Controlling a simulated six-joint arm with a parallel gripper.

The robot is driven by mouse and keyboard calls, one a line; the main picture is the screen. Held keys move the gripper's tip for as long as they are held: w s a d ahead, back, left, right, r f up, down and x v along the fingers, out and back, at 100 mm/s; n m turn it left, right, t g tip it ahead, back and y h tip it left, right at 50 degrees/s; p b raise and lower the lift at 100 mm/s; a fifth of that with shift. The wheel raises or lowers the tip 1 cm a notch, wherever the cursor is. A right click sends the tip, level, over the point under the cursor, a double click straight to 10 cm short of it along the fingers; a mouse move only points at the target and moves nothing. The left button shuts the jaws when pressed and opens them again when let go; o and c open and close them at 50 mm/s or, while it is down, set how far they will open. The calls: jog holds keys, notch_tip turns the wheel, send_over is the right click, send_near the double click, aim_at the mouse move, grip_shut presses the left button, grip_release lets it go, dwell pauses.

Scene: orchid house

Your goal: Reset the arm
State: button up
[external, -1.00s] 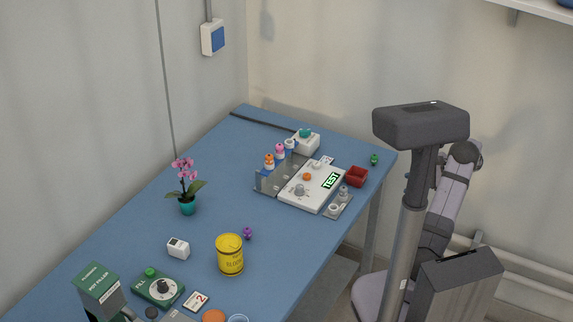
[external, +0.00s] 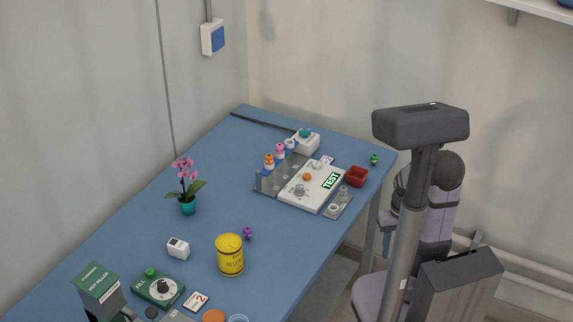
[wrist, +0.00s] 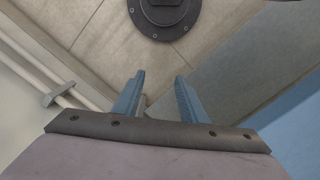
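My gripper (wrist: 158,82) shows in the wrist view as two blue fingers standing apart, with nothing between them. Beyond them are the tiled floor and a dark round base with bolts. In the external view my arm is folded beside the grey column, off the right edge of the table. A small blue part of the gripper (external: 386,244) shows low to the left of the column, beside the table edge. The rest of it is hidden behind the column.
The blue table (external: 130,235) holds a pink orchid (external: 187,190), a yellow tin (external: 230,255), a white tester panel (external: 312,187), a rack of several capped vials (external: 270,176) and a red tray (external: 356,177). A wall pipe (wrist: 40,85) shows in the wrist view.

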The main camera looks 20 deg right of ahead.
jog(key=w+a+r+n+p, duration=0.1)
jog(key=a+r+p, duration=0.2)
jog(key=r+p, duration=0.9)
jog(key=shift+r+n+t, duration=0.3)
jog(key=shift+r, duration=0.5)
